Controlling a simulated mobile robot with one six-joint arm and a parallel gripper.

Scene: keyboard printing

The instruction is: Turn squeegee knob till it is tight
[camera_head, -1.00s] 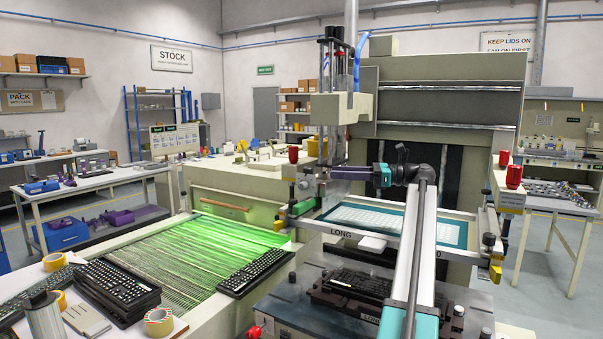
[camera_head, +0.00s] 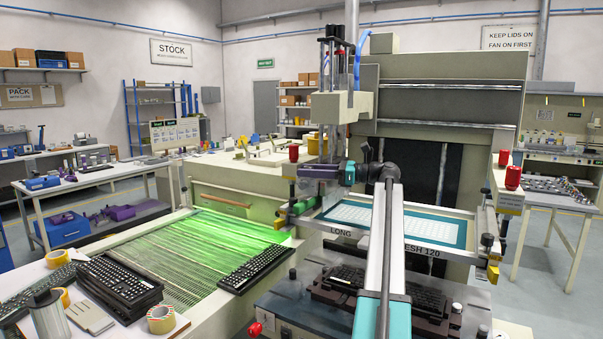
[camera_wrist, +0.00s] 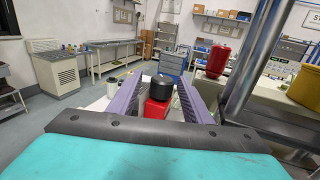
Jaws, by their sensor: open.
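My gripper (camera_head: 318,172) is at the squeegee carriage of the printing press, left of the screen frame in the head view. In the wrist view its two purple fingers (camera_wrist: 163,93) stand apart. A round black knob (camera_wrist: 162,87) with a ribbed-looking side shows between the fingers near their tips, above a red block (camera_wrist: 154,112). I see no clear contact between the fingers and the knob. The knob cannot be made out in the head view, where my gripper and the carriage overlap.
A red knob (camera_head: 293,152) stands close to my gripper, and a red knob (camera_wrist: 218,60) is right of the fingers in the wrist view. The press column (camera_head: 330,150) rises just behind. The screen frame (camera_head: 440,250) lies below right, over a keyboard on the press bed.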

